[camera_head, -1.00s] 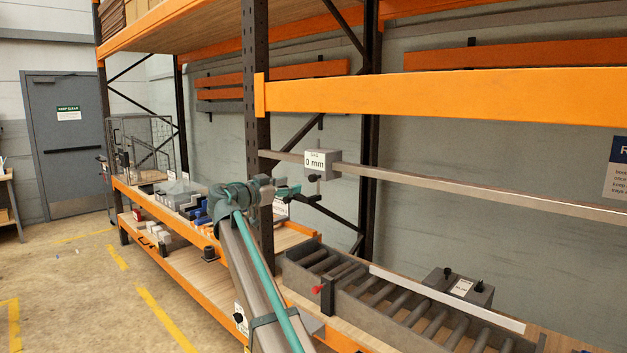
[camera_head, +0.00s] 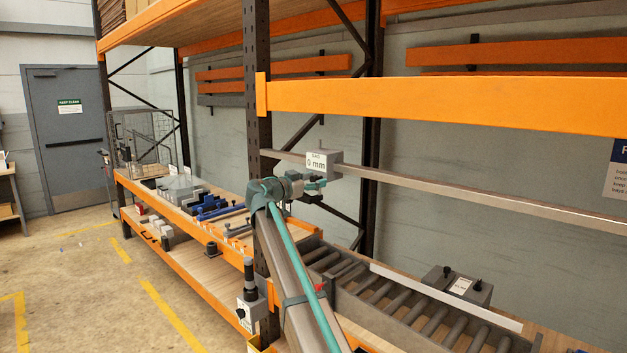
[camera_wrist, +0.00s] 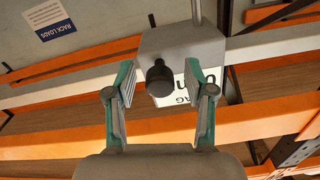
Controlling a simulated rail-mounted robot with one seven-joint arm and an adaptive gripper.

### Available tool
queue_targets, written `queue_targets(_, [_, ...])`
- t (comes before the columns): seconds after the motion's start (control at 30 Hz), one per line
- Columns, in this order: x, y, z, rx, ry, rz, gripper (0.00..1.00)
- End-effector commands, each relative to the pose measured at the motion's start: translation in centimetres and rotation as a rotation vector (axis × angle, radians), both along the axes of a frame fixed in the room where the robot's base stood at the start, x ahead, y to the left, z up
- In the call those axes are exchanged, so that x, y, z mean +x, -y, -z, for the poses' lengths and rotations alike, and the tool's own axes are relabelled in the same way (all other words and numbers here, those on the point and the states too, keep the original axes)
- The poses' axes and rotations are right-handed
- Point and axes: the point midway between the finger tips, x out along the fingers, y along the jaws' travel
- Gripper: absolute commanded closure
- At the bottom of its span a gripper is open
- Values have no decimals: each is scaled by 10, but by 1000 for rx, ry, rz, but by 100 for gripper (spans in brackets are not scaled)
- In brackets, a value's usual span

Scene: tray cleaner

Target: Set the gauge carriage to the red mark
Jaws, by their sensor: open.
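The gauge carriage (camera_head: 325,161) is a grey block with a white "0 mm" label, on a long metal rail (camera_head: 430,189) at its left part. In the wrist view the carriage (camera_wrist: 185,42) is close ahead, with a dark round knob (camera_wrist: 160,78) on its underside. My gripper (camera_head: 316,184) is just below the carriage. It is open, and in the wrist view its teal fingers (camera_wrist: 158,70) stand on either side of the knob with gaps. The knob is not clear in the head view. I cannot see a red mark on the rail.
A black rack upright (camera_head: 258,100) stands just left of the carriage. An orange beam (camera_head: 440,105) runs above the rail. The space along the rail to the right looks clear.

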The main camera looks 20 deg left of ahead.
Motion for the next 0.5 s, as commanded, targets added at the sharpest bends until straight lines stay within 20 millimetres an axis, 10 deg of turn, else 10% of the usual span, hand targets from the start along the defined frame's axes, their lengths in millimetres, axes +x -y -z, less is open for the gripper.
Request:
queue_targets(0.17, [0, 0, 0, 0, 0, 0, 46])
queue_targets(0.5, [0, 0, 0, 0, 0, 0, 100])
